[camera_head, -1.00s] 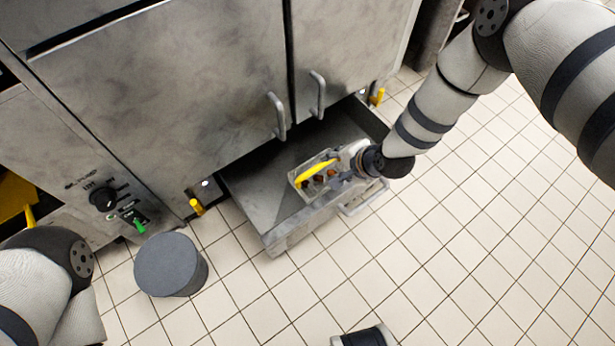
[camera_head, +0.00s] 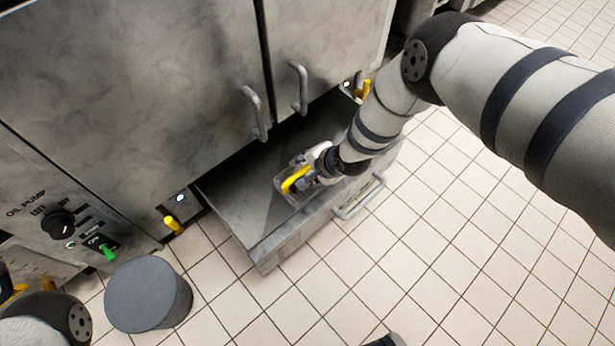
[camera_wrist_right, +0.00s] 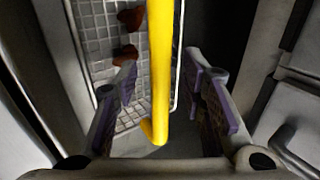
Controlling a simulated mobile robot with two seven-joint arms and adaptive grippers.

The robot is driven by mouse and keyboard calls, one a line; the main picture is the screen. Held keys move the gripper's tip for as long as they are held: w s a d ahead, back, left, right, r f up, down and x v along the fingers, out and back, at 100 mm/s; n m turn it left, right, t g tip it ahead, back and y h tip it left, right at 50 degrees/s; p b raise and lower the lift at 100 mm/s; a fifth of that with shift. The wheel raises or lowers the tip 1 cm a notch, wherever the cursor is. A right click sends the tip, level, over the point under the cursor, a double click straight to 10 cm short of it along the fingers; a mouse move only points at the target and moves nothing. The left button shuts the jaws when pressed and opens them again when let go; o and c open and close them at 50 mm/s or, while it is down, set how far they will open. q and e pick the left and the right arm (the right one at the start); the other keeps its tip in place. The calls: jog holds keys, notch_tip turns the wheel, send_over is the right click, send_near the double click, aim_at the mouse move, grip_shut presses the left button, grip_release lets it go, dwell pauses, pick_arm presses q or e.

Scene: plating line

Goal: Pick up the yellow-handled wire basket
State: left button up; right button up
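The wire basket (camera_head: 284,190) sits in the open metal drawer, mostly hidden behind my right gripper in the head view. Its yellow handle (camera_head: 296,179) shows at the gripper's left side. In the right wrist view the yellow handle (camera_wrist_right: 160,65) runs lengthwise between the fingers, over the wire mesh (camera_wrist_right: 98,50) with reddish-brown pieces in it. My right gripper (camera_wrist_right: 162,72) is open, one purple-padded finger on each side of the handle, with gaps between. It also shows in the head view (camera_head: 308,172). My left arm is at the lower left, its gripper out of view.
The drawer (camera_head: 225,192) is pulled out below a steel cabinet (camera_head: 130,90) with two vertical handles. A grey round bin (camera_head: 148,290) stands on the tiles left of the drawer. A control panel (camera_head: 60,220) is at the left. The tiled floor at right is clear.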

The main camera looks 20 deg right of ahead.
grip_shut()
